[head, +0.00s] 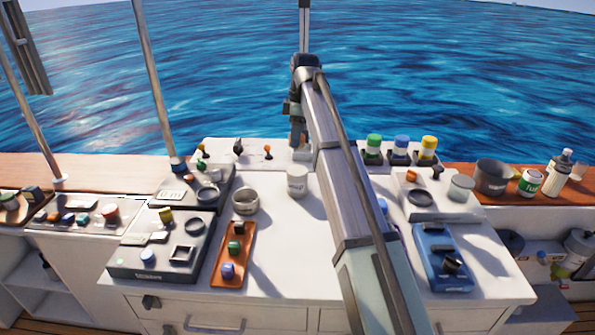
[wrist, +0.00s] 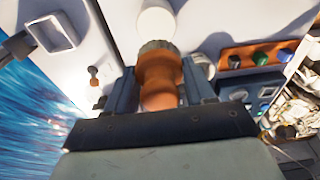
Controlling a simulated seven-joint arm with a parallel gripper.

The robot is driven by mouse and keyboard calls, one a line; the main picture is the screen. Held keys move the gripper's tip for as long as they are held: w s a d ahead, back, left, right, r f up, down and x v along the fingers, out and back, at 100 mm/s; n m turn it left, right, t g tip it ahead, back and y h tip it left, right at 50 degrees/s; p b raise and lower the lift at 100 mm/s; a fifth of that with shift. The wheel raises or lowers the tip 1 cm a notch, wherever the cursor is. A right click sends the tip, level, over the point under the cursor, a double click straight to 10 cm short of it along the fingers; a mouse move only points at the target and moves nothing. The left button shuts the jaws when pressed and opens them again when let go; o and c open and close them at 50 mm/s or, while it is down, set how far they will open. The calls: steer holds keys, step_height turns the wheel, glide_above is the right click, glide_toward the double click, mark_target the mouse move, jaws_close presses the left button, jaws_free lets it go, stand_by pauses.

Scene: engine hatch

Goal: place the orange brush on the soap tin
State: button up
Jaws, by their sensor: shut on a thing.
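An orange brush (wrist: 158,72) with a grey-brown bristle end is between the fingers of my gripper (wrist: 160,92) in the wrist view. The gripper is shut on it. A white round tin (head: 297,181) with dark lettering, which looks like the soap tin, stands on the white counter in the head view. Its lettering is too small to read. It also shows in the wrist view (wrist: 156,22), just beyond the bristle end. I cannot tell whether they touch. In the head view my gripper (head: 299,145) hangs behind the tin, and the brush is not clearly seen.
An open grey metal tin (head: 245,201) stands left of the white tin. An orange tray (head: 233,255) with several knobs lies in front of it. Green, blue and yellow capped jars (head: 400,150) stand behind.

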mark_target(295, 170)
steer(key=shift+w+r+m, duration=0.3)
steer(key=shift+r+m, duration=0.1)
steer(key=shift+r, duration=0.1)
steer(key=shift+s+f+m, duration=0.1)
steer(key=shift+s+m, duration=0.05)
steer(key=shift+m, duration=0.75)
steer(key=shift+d+f, duration=0.1)
steer(key=shift+f, duration=4.85)
steer(key=shift+f, duration=0.1)
steer(key=o, duration=1.1)
steer(key=shift+c, duration=0.2)
steer(key=r, duration=0.4)
steer(key=d+r, duration=0.1)
steer(key=r, duration=0.7)
steer(key=shift+s+d, duration=0.15)
steer(key=shift+d, duration=0.05)
